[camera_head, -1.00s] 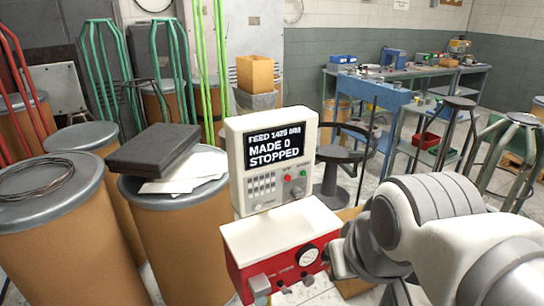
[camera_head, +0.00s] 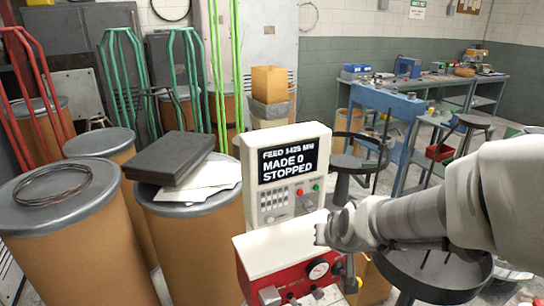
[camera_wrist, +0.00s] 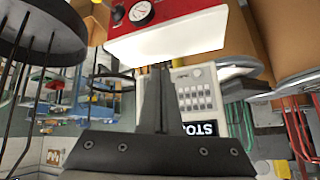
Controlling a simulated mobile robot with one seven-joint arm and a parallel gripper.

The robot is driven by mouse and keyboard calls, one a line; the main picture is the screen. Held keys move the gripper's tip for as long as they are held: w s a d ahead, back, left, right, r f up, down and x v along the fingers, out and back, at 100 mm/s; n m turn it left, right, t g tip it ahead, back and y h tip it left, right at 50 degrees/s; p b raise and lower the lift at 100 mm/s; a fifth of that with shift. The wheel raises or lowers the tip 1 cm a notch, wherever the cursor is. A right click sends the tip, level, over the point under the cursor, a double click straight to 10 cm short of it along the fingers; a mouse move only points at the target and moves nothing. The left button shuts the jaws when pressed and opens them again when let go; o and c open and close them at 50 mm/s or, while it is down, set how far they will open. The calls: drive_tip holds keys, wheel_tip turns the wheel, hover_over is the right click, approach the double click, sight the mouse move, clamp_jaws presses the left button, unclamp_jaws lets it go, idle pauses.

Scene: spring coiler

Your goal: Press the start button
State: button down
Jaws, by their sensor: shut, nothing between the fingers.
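The white control panel (camera_head: 250,180) stands upright in the middle of the head view; its dark screen (camera_head: 288,163) reads "MADE 0" and "STOPPED". The green button (camera_head: 315,187) is at the panel's right, beside a red button (camera_head: 300,190), above a knob. My gripper (camera_head: 322,231) is low in front of the panel's right side, over the white-topped red box, below the buttons. In the wrist view the shut fingers (camera_wrist: 155,70) hold nothing, and the panel (camera_wrist: 207,75) appears upside down beside them. The fingers hide part of the panel there; I cannot make out the green button.
The red box (camera_head: 252,264) below the panel carries a round gauge (camera_head: 318,269). Brown drums (camera_head: 195,245) crowd the left, one bearing a black case (camera_head: 166,158). A round dark stool or tray (camera_head: 430,270) lies under my arm at right. A blue bench (camera_head: 372,98) stands behind.

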sight(316, 188)
drive_tip(key=w+d+f+n+t+h+p, duration=0.1)
drive_tip(key=w+d+n+t+h+p, duration=0.1)
drive_tip(key=w+d+t+h, duration=0.3)
drive_tip(key=shift+w+d+h+p, duration=0.5)
drive_tip(key=shift+w+d, duration=0.5)
drive_tip(key=shift+w, duration=1.3)
drive_tip(key=shift+f, duration=0.1)
drive_tip(key=shift+w+a, duration=0.5)
drive_tip(key=shift+w, duration=0.9)
drive_tip(key=shift+w+a, duration=0.5)
drive_tip(key=shift+w, duration=0.85)
drive_tip(key=shift+w+a, duration=0.5)
drive_tip(key=shift+w, duration=0.9)
drive_tip(key=shift+w+a, duration=0.15)
drive_tip(key=shift+w, duration=0.25)
